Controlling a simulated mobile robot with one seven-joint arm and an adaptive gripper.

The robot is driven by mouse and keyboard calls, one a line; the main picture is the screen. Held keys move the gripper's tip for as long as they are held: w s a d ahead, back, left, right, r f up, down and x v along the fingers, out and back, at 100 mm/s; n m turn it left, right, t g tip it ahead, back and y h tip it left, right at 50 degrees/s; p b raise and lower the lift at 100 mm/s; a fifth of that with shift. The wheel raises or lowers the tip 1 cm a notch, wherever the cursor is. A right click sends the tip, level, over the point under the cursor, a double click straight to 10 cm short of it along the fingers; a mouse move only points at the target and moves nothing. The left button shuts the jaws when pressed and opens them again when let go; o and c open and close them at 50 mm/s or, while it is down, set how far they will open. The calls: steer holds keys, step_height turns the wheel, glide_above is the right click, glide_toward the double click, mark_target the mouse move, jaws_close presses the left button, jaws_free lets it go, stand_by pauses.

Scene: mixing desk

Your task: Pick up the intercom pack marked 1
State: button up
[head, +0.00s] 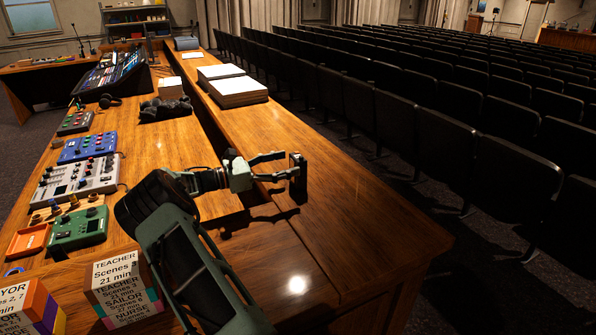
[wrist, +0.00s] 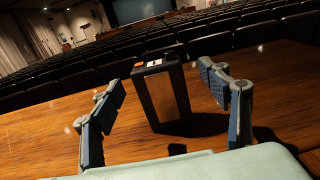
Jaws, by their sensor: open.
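A black, upright box-shaped pack (wrist: 165,97) with a brownish front panel stands on the wooden desk in the wrist view, slightly tilted in the picture. Small orange and white marks show at its top; I cannot read a number on it. My gripper (wrist: 160,79) is open, with one finger on each side of the pack and visible gaps between. In the head view my gripper (head: 284,167) reaches right over the desk's right-hand section. A dark upright shape at its fingertips seems to be the pack (head: 299,181), partly hidden by the fingers.
The wooden desk (head: 330,215) is mostly bare around the gripper. White paper stacks (head: 239,89) lie further back. Control boxes, including a green one (head: 78,228), line the left side. Labelled cubes (head: 122,283) stand at front left. Rows of dark seats (head: 430,130) lie beyond the desk's right edge.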

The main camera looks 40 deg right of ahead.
mark_target(293, 160)
steer(key=p+x, duration=0.1)
steer(key=x, duration=0.3)
steer(key=shift+w+d, duration=0.1)
steer(key=shift+d, duration=0.25)
steer(key=c, duration=1.4)
steer(key=shift+c, duration=0.6)
steer(key=shift+r, duration=0.15)
